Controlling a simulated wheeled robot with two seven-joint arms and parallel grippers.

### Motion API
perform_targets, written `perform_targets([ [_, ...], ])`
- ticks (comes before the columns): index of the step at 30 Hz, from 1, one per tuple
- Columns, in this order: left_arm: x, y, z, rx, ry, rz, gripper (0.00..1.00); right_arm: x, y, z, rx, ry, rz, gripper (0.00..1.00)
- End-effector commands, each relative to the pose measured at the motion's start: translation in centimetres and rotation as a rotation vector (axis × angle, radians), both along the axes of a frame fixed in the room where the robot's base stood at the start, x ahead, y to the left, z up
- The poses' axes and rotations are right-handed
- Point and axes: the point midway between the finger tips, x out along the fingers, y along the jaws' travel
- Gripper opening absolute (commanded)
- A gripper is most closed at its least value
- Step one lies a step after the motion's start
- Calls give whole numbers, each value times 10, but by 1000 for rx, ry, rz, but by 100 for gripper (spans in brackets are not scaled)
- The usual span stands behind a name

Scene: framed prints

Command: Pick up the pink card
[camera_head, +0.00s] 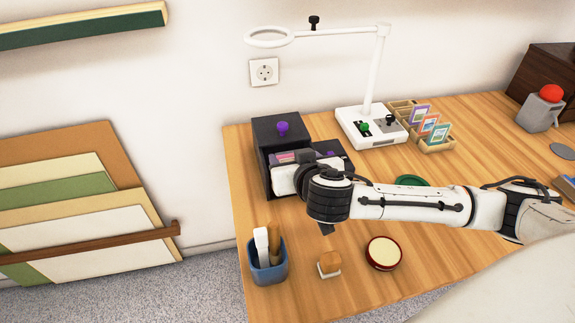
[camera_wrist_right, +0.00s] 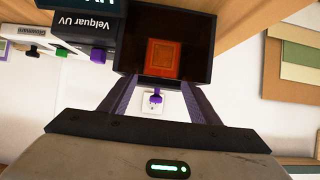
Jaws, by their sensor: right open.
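No plainly pink card shows. An orange-red square card (camera_wrist_right: 164,58) lies in a dark open tray (camera_wrist_right: 205,50) in the right wrist view; its true colour is hard to tell in this light. In the head view a small pinkish patch (camera_head: 286,157) shows on the black box (camera_head: 268,143), and I cannot tell whether it is a card. My right gripper (camera_wrist_right: 160,88) is open, its fingers either side of a purple knob (camera_wrist_right: 156,96) at the tray's edge. In the head view its fingertips are hidden beside the box. My left gripper is not in view.
A wooden rack (camera_head: 438,147) holds small framed cards (camera_head: 428,125). A white lamp (camera_head: 373,128) stands behind my arm. A blue cup (camera_head: 268,270), wooden block stamp (camera_head: 329,263) and round red-rimmed dish (camera_head: 384,253) stand near the front. A red-topped grey device (camera_head: 542,108) is right.

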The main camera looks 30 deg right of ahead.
Motion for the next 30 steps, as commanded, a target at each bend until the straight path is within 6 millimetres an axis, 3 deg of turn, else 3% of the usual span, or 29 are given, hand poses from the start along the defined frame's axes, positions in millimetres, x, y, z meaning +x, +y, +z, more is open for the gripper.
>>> perform_targets([
  [6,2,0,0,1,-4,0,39,21,-5,-12,1,1,-1,56],
  [13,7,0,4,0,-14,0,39,22,-5,-13,2,1,0,56],
  [19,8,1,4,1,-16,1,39,22,-5,-13,2,1,0,24],
  [30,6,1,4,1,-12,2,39,22,-5,-7,2,-1,0,24],
])
